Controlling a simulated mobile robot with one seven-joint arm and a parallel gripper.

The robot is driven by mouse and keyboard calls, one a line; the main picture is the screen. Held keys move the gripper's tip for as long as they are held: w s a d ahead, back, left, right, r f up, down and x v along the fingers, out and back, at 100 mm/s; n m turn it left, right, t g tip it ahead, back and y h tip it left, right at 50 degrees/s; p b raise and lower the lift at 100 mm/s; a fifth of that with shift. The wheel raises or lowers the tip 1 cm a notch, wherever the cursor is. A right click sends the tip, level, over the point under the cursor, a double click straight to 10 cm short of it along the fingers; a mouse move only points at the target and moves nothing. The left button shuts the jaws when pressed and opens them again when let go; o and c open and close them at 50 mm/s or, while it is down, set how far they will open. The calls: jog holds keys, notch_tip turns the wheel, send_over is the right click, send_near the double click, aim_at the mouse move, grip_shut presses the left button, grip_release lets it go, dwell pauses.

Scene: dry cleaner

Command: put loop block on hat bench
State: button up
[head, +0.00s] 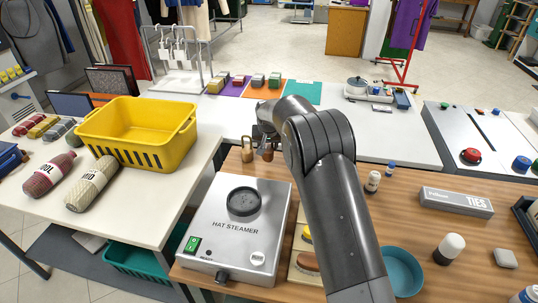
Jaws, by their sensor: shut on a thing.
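My gripper (264,142) points down over the back left of the wooden hat bench (405,167), behind the hat steamer. It is shut on a small brown block (267,155), which I take to be the loop block. The gripper covers the block's upper part, so its loop cannot be made out. The block is low over the bench top or touching it; I cannot tell which. A tan upright piece (247,151) stands just left of it, close to the fingers. My arm hides part of the bench's middle.
The hat steamer (225,255) fills the bench's front left. A yellow basket (140,150) is on the white counter at left. Bare wood shows right of my arm.

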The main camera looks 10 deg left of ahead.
aim_at(268, 149)
jog(key=shift+f, duration=2)
jog(key=shift+f, duration=0.1)
jog(key=o, duration=1)
jog(key=shift+s+r, duration=0.1)
jog(key=shift+r, duration=0.35)
jog(key=v, duration=1.1)
jog(key=shift+s+d+r, duration=0.1)
jog(key=shift+r, duration=0.1)
